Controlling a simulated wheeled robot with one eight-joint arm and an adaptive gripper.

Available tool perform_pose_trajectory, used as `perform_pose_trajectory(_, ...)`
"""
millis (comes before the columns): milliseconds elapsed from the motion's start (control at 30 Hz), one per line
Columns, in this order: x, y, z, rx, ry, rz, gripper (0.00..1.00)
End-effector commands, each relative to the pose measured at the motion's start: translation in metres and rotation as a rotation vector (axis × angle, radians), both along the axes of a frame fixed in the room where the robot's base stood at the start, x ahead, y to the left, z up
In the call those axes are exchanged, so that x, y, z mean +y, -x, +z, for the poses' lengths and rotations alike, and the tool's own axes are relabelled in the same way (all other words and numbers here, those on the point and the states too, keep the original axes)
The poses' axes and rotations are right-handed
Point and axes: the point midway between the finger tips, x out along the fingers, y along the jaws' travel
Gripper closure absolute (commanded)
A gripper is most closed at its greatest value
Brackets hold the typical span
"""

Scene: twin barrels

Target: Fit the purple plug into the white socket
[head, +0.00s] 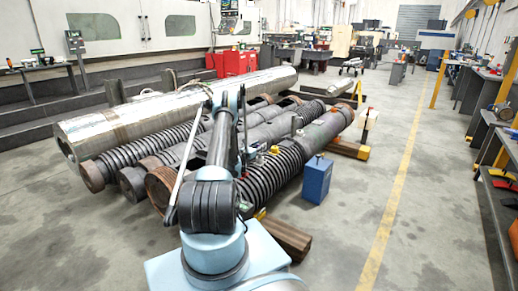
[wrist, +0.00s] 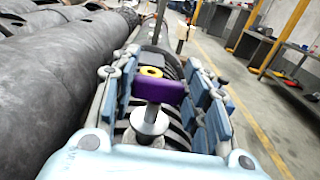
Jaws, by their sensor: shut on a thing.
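My gripper (wrist: 160,95) has blue padded fingers and is shut on the purple plug (wrist: 158,88), with a finger on each side. A yellow ring with a dark centre (wrist: 150,71) shows just beyond the plug. A silver-white knob with a round flange (wrist: 149,122) stands on the camera side of the plug; I cannot tell whether it is part of my gripper. In the head view the plug cannot be made out near my arm's end.
Large dark barrels (head: 285,165) with ribbed sections lie side by side under my arm, beside a long shiny cylinder (head: 110,125). A blue box (head: 317,180) and a wooden beam (head: 285,238) are on the floor at right. The floor by the yellow line (head: 395,210) is clear.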

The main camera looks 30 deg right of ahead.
Motion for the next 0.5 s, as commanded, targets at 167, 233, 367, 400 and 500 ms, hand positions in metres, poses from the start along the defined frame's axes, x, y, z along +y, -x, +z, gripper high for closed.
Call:
perform_pose_trajectory(167,0.0001,0.0000,-0.0036,0.000,0.000,0.000,0.84)
perform_pose_trajectory(233,0.0001,0.0000,-0.0049,0.000,0.000,0.000,0.84)
perform_pose_trajectory(367,0.0001,0.0000,-0.0075,0.000,0.000,0.000,0.84)
perform_pose_trajectory(400,0.0001,0.0000,-0.0083,0.000,0.000,0.000,0.84)
perform_pose_trajectory(500,0.0001,0.0001,-0.0103,0.000,0.000,0.000,0.84)
